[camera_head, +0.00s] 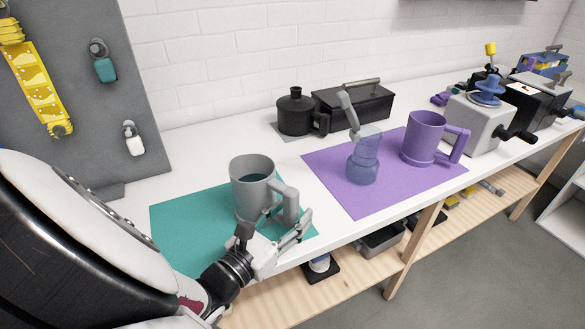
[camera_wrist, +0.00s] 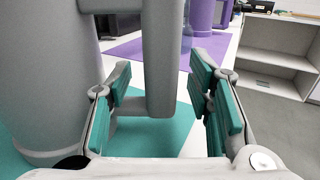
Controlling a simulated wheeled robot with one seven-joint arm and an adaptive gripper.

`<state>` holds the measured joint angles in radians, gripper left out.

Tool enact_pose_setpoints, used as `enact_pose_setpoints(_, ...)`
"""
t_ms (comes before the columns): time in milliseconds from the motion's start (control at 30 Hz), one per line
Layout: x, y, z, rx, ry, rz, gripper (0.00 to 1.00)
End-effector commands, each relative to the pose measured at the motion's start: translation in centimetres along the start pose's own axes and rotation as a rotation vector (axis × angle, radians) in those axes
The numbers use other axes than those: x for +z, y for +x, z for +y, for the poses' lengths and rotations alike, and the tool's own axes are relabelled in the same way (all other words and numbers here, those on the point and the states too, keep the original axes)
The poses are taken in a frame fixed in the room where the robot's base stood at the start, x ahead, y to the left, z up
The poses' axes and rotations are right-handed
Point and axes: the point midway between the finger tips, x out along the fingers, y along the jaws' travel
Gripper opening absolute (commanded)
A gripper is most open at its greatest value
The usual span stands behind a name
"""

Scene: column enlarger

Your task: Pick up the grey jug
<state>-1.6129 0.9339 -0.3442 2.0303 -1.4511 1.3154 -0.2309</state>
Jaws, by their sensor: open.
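The grey jug (camera_head: 250,188) stands upright on the teal mat (camera_head: 180,225), its handle (camera_head: 291,203) toward the right. Dark contents or a dark interior show through its open top. My gripper (camera_head: 272,230) is low at the jug's handle side, its fingers spread apart. In the wrist view, the jug's body (camera_wrist: 50,75) fills the left edge. Its handle (camera_wrist: 161,60) comes down between my two open fingers (camera_wrist: 162,90), with visible gaps on both sides. No finger appears to touch the handle.
A black lidded jug (camera_head: 295,112) and a black box (camera_head: 352,105) stand behind. A grey machine (camera_head: 475,125) is at right. The table's front edge is close to my gripper.

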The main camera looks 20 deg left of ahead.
Motion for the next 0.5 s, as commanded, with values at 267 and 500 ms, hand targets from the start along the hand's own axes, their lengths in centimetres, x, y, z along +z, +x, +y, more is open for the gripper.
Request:
enact_pose_setpoints(267,0.05,0.03,0.01,0.004,0.001,0.000,0.47)
enact_pose_setpoints(500,0.05,0.05,0.00,0.003,0.001,0.000,0.00)
